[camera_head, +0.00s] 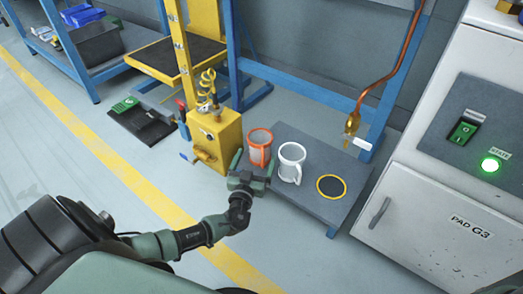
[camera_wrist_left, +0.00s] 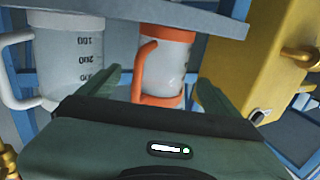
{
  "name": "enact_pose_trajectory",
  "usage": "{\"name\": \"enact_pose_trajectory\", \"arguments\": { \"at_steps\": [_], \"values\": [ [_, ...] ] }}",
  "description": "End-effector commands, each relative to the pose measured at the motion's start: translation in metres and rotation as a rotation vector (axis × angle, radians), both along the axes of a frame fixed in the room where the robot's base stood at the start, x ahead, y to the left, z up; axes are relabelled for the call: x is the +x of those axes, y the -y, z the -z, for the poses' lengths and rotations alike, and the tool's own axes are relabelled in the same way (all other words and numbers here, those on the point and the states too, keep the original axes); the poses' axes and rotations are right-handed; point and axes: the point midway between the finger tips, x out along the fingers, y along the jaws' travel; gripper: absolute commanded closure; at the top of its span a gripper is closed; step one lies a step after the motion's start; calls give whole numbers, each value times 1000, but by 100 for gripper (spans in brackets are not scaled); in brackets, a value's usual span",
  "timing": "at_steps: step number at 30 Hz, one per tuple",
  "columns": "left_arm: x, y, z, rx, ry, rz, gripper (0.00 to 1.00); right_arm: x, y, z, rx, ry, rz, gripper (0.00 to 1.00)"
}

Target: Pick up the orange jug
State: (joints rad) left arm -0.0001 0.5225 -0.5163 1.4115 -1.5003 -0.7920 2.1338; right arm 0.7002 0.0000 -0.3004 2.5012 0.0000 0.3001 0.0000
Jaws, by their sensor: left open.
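The orange jug (camera_head: 260,150) stands upright at the left end of the low grey bench, with an orange rim and handle. In the left wrist view the jug (camera_wrist_left: 172,70) shows a clear body with orange bands, between my two green fingers. My left gripper (camera_head: 254,165) is open in front of the jug in the head view, with its fingers pointing at it. I cannot tell whether either finger touches it. My right gripper is not in view.
A white jug (camera_head: 291,163) with a graduated scale stands right beside the orange one on the grey bench (camera_head: 310,195). A yellow-ringed black disc (camera_head: 331,186) lies on the bench's right part. A yellow box (camera_head: 215,140) stands close on the left. A white cabinet (camera_head: 450,210) is at right.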

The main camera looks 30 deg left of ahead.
Motion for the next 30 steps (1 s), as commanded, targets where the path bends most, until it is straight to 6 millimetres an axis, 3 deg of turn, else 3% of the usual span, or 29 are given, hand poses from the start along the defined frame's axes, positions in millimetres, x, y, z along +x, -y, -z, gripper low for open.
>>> {"name": "enact_pose_trajectory", "arguments": {
  "at_steps": [9,19,20,27,30],
  "values": [
    [43,-16,2,1,3,-1,7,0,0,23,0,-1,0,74],
    [52,-19,1,0,0,-1,7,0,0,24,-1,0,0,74],
    [52,-19,1,0,0,-1,10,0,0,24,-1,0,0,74],
    [52,-19,1,-1,0,-1,77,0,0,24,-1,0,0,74],
    [52,-19,0,-1,1,-1,77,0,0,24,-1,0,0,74]
  ]
}}
